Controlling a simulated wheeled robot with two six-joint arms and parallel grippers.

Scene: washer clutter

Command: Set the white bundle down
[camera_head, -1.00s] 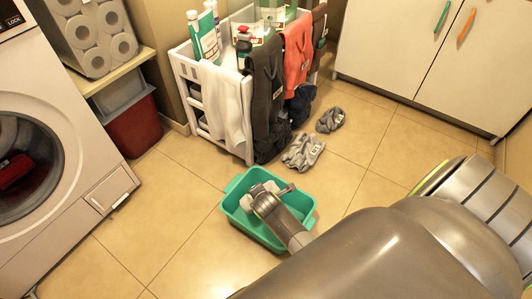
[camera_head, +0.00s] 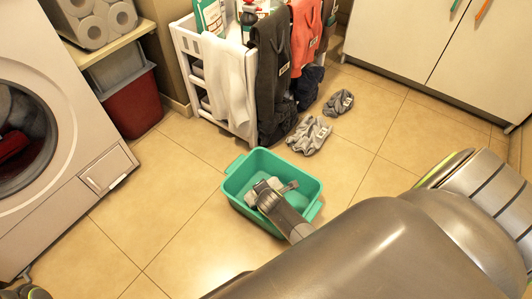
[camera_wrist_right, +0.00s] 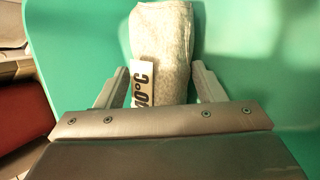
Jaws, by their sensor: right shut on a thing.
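The white bundle (camera_wrist_right: 168,45) is a rolled, off-white cloth with a white "40°C" tag, between the two fingers of my right gripper (camera_wrist_right: 160,70) in the wrist view. The gripper is shut on it. In the head view my right gripper (camera_head: 270,187) reaches down into a green basin (camera_head: 236,172) on the floor. The bundle is mostly hidden there by the gripper. The basin's green walls surround the bundle in the wrist view. I cannot tell whether the bundle touches the basin's bottom. My left gripper is not recognisable in view.
A white rack (camera_head: 186,45) with hanging clothes stands behind the basin. Grey bundles (camera_head: 310,135) and (camera_head: 339,102) lie on the floor. A washing machine (camera_head: 90,130) is at left, a red bin (camera_head: 130,100) beside it, and a white cabinet (camera_head: 400,45) at back right.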

